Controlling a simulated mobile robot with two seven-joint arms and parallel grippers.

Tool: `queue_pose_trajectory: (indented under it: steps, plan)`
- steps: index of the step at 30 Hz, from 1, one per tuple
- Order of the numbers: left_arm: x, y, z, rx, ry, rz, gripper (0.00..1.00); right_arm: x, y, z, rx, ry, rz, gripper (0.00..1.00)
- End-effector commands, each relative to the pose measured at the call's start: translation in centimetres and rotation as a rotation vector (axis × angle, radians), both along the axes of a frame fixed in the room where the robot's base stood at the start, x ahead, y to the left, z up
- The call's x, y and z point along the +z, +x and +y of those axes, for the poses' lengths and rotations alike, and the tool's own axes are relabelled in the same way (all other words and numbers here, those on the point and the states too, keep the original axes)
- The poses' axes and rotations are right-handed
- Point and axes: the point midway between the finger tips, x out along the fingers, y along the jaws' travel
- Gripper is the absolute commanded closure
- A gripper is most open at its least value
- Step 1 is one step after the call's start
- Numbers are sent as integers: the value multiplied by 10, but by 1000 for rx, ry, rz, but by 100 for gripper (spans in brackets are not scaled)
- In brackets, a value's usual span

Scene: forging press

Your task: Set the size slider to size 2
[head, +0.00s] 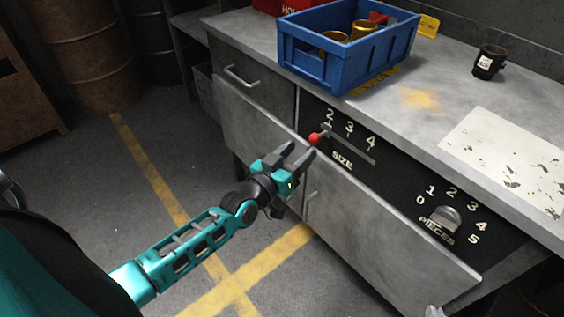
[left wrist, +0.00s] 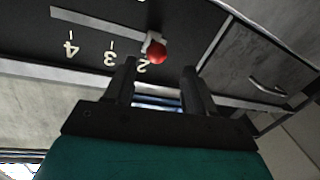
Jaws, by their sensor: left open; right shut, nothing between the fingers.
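The size slider's red ball knob (head: 315,138) is on a short grey stem at the upper-left end of its slot (head: 352,148) on the black panel, by the number 2 (head: 329,115). In the left wrist view the knob (left wrist: 157,52) also sits at the slot's end beside the 2. My left gripper (head: 300,152) is open and empty, its fingers pointing at the panel. In the left wrist view the knob lies between the lines of the two fingers, just beyond the tips; I see no contact.
A pieces dial (head: 445,217) is lower right on the panel. A blue crate (head: 305,62) holding brass-coloured parts, a black mug (head: 489,62) and a worn white sheet (head: 507,158) are on the grey bench top. A drawer handle (head: 240,77) projects left of the panel.

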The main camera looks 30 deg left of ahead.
Motion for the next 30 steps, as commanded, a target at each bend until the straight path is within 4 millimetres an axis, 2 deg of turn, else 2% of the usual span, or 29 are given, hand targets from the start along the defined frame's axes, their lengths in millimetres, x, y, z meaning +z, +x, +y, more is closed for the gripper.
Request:
queue_pose_trajectory:
  steps: [3,10,15,30]
  plan:
    - [1,-25,4,0,0,3,45,6,0,0,-1,1,-1,100]
    - [0,-54,9,1,0,1,45,11,1,1,-4,4,-2,100]
    - [0,-61,10,1,0,-1,45,12,1,1,-5,6,-3,100]
    - [1,-62,9,-1,1,3,45,12,1,1,-6,6,-3,100]
